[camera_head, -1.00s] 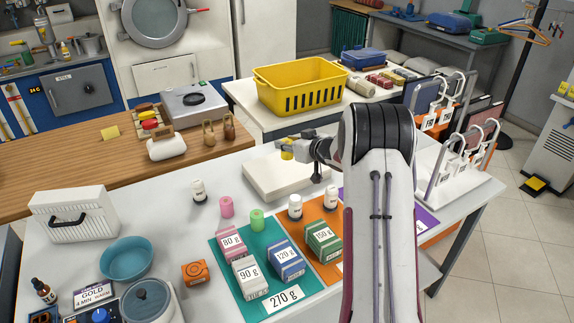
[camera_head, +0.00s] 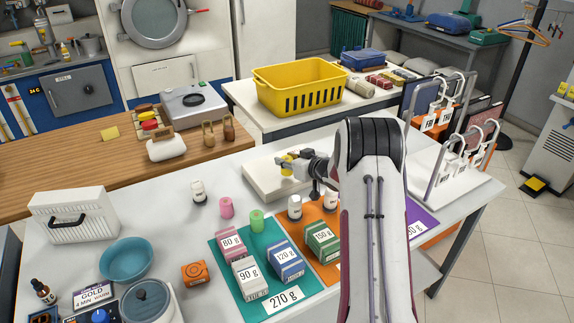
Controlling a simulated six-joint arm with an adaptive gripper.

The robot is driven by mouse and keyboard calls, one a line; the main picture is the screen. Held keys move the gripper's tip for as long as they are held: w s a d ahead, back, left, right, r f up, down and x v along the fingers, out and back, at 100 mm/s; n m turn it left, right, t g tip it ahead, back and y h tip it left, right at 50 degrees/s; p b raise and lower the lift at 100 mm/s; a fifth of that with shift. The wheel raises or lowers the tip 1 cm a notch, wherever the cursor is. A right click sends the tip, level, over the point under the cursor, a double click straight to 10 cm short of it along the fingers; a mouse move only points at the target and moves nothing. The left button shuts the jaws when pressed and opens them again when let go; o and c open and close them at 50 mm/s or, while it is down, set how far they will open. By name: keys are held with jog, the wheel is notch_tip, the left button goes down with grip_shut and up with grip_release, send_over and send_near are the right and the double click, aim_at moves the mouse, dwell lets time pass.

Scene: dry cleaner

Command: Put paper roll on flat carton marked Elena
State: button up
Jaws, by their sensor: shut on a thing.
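My gripper (camera_head: 294,164) is shut on a small yellow thing, which I take to be the paper roll (camera_head: 287,160); the fingers hide part of it. The flat white carton (camera_head: 262,178) lies on the near white table, behind the white bottles. The gripper and roll appear over the carton's upper right part. I cannot tell whether the roll touches the carton. No name is readable on the carton, and my arm covers the area to its right.
A pink cylinder (camera_head: 226,208) and a green cylinder (camera_head: 257,220) stand to the front left. Labelled boxes (camera_head: 286,259) sit on coloured mats. A yellow basket (camera_head: 300,88) stands behind.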

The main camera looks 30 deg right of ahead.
jog(key=shift+f, duration=1.05)
jog(key=shift+f, duration=0.1)
jog(key=o, duration=1.1)
jog(key=shift+s, duration=0.1)
jog(key=shift+s+d+r, duration=0.1)
jog(key=shift+s+r, duration=0.3)
jog(key=shift+s, duration=0.1)
jog(key=shift+v, duration=5.35)
